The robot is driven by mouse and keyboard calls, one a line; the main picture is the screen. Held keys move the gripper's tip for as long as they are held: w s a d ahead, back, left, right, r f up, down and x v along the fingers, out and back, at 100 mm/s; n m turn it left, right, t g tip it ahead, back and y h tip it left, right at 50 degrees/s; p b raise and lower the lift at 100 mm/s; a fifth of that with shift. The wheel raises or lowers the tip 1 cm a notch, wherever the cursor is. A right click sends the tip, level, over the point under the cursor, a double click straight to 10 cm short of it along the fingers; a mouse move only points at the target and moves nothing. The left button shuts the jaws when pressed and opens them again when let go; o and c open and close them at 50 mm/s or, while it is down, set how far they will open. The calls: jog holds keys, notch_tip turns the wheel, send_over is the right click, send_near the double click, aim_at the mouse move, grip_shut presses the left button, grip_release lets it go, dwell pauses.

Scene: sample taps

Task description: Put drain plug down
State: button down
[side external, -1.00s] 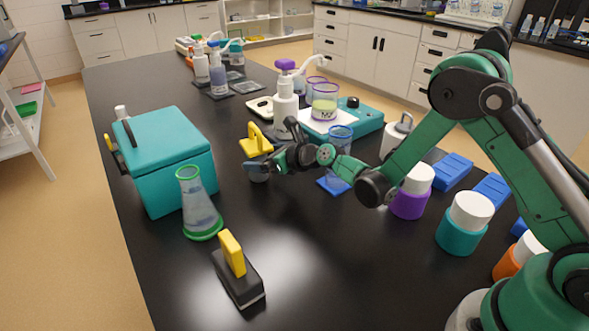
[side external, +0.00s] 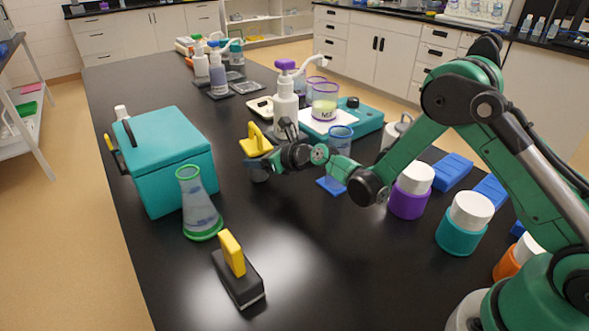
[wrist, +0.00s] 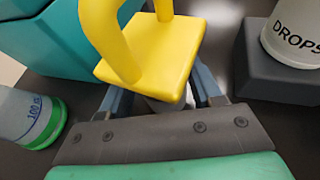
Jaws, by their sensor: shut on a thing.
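The drain plug (side external: 256,141) appears to be the piece with a yellow loop handle on a square yellow plate. In the wrist view the yellow plug top (wrist: 150,62) fills the upper middle, with a paler body below it, partly hidden. My gripper (side external: 259,164) is shut on that body, under the yellow plate; its two blue-grey fingers also flank it in the wrist view (wrist: 165,100). The plug is upright and low over the black bench, between the teal box and the pump bottle. I cannot tell whether its bottom touches the bench.
A teal box (side external: 165,160) and a green-rimmed flask (side external: 198,205) stand left of my gripper. A black block with a yellow handle (side external: 235,262) lies in front. A white pump bottle (side external: 284,105) stands close behind. Bare bench (side external: 300,240) lies in front right.

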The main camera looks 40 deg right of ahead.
notch_tip(320, 180, up, 19)
jog(key=v, duration=1.4)
jog(key=shift+s+d, duration=0.2)
jog(key=shift+d, duration=0.25)
jog(key=a+r+x, duration=0.1)
jog(key=x, duration=1.3)
jog(key=shift+w, duration=0.25)
